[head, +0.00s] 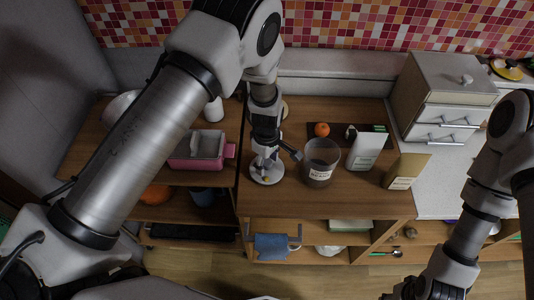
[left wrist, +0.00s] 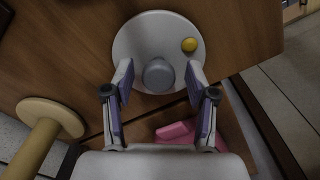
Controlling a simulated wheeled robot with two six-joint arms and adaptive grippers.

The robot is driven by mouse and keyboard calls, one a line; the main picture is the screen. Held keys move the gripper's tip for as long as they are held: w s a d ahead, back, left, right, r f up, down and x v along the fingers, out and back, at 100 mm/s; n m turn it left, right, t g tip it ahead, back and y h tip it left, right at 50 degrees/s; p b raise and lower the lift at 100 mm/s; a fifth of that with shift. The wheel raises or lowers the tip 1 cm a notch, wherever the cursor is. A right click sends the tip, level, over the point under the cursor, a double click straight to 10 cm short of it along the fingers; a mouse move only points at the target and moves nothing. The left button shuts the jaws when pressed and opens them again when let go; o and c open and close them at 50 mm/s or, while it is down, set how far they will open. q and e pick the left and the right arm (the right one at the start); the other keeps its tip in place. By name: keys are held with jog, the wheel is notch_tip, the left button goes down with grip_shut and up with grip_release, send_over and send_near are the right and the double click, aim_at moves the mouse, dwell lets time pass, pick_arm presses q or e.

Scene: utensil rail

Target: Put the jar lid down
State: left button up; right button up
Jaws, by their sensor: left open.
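The jar lid (head: 267,176) is a pale round disc lying on the wooden counter near its front edge. In the left wrist view the lid (left wrist: 135,38) shows a grey knob (left wrist: 158,75) and a small yellow spot. My left gripper (left wrist: 158,88) is open, with its fingers apart on either side of the knob and no clear contact. In the head view my left gripper (head: 265,158) is right above the lid and hides part of it. A clear jar (head: 319,165) with brown contents and a label stands to the right. My right gripper's fingers are out of view.
An orange fruit (head: 321,129), a white box (head: 366,151) and a tan box (head: 405,171) stand right of the lid. A pink container (head: 198,149) is to the left. A drawer unit (head: 443,95) stands at the right. Bare counter lies in front of the jar.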

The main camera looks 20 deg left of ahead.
aim_at(267, 162)
pick_arm(q)
notch_tip(267, 162, up, 11)
jog(key=b, duration=0.3)
jog(key=shift+r, duration=0.15)
